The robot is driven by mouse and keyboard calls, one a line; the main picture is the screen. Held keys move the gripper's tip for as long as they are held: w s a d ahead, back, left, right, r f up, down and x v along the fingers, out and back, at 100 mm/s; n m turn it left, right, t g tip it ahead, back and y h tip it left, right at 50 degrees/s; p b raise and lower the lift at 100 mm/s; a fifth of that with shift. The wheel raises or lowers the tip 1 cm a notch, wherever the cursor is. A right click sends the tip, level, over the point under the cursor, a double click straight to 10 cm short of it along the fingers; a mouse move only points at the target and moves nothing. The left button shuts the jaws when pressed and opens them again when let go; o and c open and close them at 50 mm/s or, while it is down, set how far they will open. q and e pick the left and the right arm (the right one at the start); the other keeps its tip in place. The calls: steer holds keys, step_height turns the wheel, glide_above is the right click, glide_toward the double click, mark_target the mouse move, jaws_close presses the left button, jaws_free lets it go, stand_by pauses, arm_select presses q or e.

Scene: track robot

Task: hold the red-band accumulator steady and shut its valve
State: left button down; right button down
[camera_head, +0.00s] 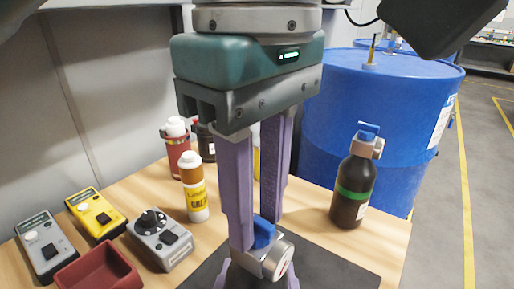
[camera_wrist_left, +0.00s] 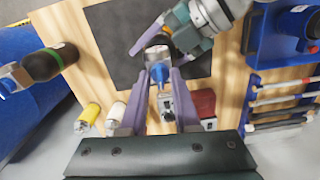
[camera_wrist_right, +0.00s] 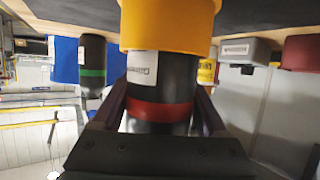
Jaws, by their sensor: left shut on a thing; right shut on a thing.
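The red-band accumulator (camera_wrist_right: 157,88) is a dark bottle, seen upside down in the right wrist view, with its red band (camera_wrist_right: 160,108) and its end in a yellow holder (camera_wrist_right: 170,25). My right gripper (camera_wrist_right: 160,122) is shut on it around the band. In the head view, its silver valve (camera_head: 272,262) with a blue lever (camera_head: 264,232) shows at the bottom; the bottle is mostly hidden. My left gripper (camera_head: 256,236) points down and is shut on the blue lever, which also shows between its fingers in the left wrist view (camera_wrist_left: 160,75). The lever's exact angle is unclear.
A green-band accumulator (camera_head: 352,190) with its own valve stands to the right. A grease bottle (camera_head: 195,190), several small devices and a red tray (camera_head: 98,268) are at the left. Blue drums (camera_head: 375,95) stand behind the bench. A dark mat (camera_head: 335,265) lies beneath.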

mark_target(257, 218)
arm_select(q)
steer(key=shift+n, duration=0.6)
steer(key=c, duration=0.6)
jaws_free()
steer(key=shift+r, duration=0.1)
step_height(257, 218, up, 12)
steer(key=shift+f, duration=0.1)
arm_select(e)
jaws_free()
steer(key=shift+s, duration=0.1)
